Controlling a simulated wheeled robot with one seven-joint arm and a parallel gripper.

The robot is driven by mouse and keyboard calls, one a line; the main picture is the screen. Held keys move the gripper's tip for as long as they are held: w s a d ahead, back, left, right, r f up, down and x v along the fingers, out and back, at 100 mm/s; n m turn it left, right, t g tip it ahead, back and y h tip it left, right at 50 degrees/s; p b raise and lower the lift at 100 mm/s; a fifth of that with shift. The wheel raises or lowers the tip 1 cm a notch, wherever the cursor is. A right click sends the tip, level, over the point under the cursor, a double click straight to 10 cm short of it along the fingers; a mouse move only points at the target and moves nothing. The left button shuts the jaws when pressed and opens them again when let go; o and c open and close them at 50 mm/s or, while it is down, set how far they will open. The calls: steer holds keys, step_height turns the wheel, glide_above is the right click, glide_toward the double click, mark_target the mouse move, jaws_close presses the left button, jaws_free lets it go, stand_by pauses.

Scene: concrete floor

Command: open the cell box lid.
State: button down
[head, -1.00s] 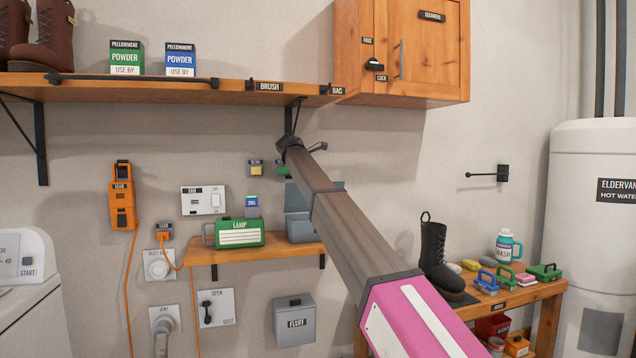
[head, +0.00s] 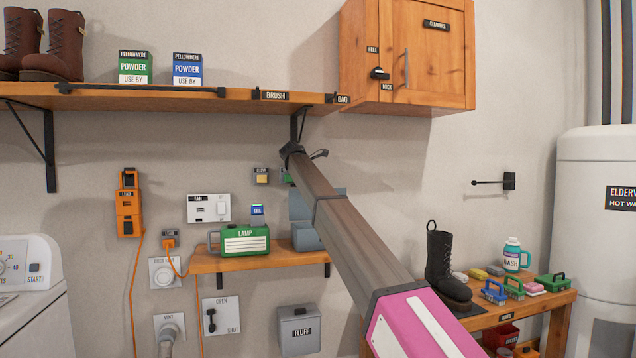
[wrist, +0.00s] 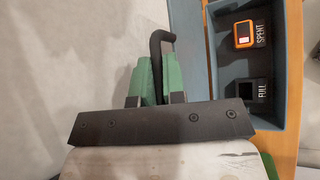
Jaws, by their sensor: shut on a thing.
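The blue-grey cell box (head: 306,240) sits at the right end of the small wall shelf. Its lid (head: 298,205) stands raised behind it, partly covered by my arm. In the wrist view the box (wrist: 281,80) is open, with a SPENT compartment (wrist: 249,34) holding an orange-framed cell and a dark FILL compartment (wrist: 252,91). The lid (wrist: 200,60) shows as a thick blue edge on the wall side. My gripper (wrist: 155,75), with green fingers, is shut on a black curved handle (wrist: 158,44) that bends toward the lid. Its joint with the lid is unclear.
The upper shelf (head: 150,97) and wooden cupboard (head: 440,60) hang above. A bench (head: 510,312) with a boot and several small things stands at right.

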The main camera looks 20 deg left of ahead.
steer(key=c, duration=1.2)
jaws_free()
steer(key=shift+f, duration=0.1)
steer(key=shift+s, duration=0.1)
steer(key=s+a+r, duration=0.2)
steer(key=s+a, duration=0.6)
steer(key=s, duration=0.3)
steer(key=shift+s+a+r, duration=0.15)
steer(key=shift+a+r, duration=0.05)
steer(key=shift+a, duration=0.05)
